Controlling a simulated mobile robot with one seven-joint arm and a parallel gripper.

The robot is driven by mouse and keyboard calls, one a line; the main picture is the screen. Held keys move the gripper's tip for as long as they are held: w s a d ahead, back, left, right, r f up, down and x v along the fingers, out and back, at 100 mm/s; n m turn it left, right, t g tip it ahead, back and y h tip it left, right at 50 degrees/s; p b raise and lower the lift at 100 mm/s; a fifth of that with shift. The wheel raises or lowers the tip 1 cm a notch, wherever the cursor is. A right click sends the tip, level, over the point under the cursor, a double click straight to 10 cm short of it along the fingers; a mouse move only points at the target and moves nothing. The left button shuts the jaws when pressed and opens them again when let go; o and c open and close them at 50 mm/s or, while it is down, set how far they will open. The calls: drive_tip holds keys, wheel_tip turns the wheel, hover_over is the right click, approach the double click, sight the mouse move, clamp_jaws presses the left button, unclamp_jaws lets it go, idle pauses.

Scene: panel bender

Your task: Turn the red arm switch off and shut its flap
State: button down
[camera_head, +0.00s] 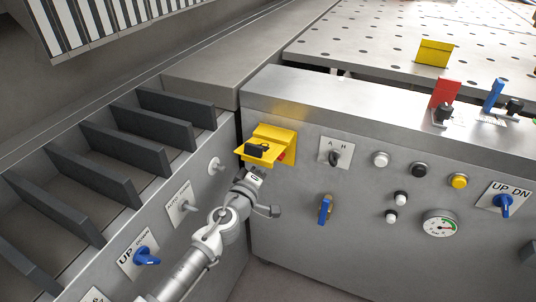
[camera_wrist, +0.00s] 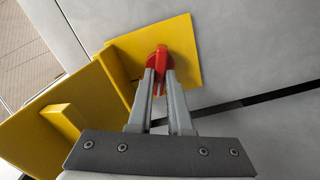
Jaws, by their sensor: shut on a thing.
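The red arm switch (camera_wrist: 161,58) stands on a yellow back plate (camera_wrist: 183,40) in the wrist view. My gripper (camera_wrist: 160,72) is shut on the red switch, with one grey finger on each side of it. The yellow flap (camera_wrist: 40,125) is open and sticks out to the left of the fingers, with a small yellow tab on it. In the head view the flap (camera_head: 245,154) stands out from the panel's left end. A little of the red switch (camera_head: 282,158) shows beside my gripper (camera_head: 272,154); the rest is hidden.
The A/H selector (camera_head: 335,152) sits right of the yellow plate, with several buttons beyond. A blue lever (camera_head: 325,208) is below it. A grey knob (camera_head: 215,165) is on the left panel near my arm. Dark slats (camera_head: 115,145) line the left bed. The panel below the yellow plate is bare.

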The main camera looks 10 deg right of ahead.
drive_tip(key=shift+n+p, duration=1.05)
drive_tip(key=shift+n, duration=1.25)
drive_tip(key=c, duration=0.8)
unclamp_jaws()
drive_tip(key=shift+c, duration=0.2)
